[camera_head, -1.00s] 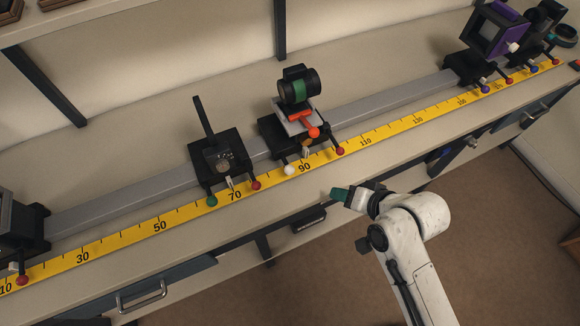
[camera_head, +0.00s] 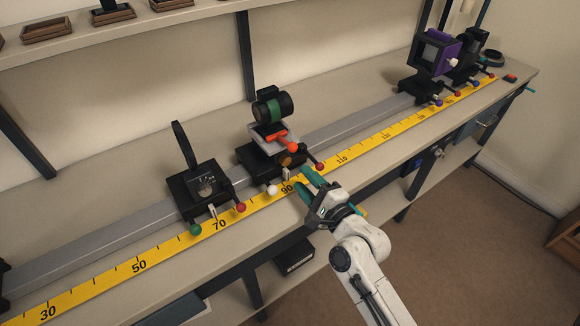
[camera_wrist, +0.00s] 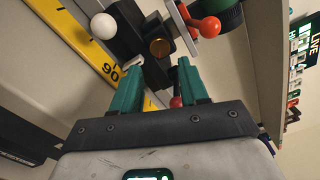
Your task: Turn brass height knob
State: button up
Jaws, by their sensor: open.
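The brass height knob (camera_wrist: 159,47) shows as a round brass face just beyond my fingertips in the wrist view. In the head view the brass knob (camera_head: 286,160) sits low on the front of the lens carriage (camera_head: 258,160), below the green-banded lens (camera_head: 271,107). My gripper (camera_head: 303,180) has teal fingers, open and pointing at the knob. In the wrist view my gripper (camera_wrist: 157,73) is open, with the knob ahead of the gap between the fingertips and nothing between them.
A white knob (camera_wrist: 103,26) and an orange-red knob (camera_wrist: 209,27) flank the brass knob. A red knob (camera_wrist: 176,102) shows beside the right finger. A neighbouring carriage (camera_head: 200,187) stands left on the grey rail; the yellow scale (camera_head: 180,244) runs along its front.

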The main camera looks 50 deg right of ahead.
aim_at(287, 163)
jog(key=x, duration=0.6)
jog(key=shift+w+d, duration=0.1)
jog(key=shift+w, duration=0.1)
jog(key=shift+c, duration=0.3)
jog(key=c, duration=0.7)
jog(key=shift+f+n, duration=0.1)
jog(key=shift+n, duration=0.3)
jog(key=n, duration=0.2)
jog(key=shift+n, duration=0.3)
jog(key=shift+n+b, duration=0.5)
jog(key=shift+n, duration=1.6)
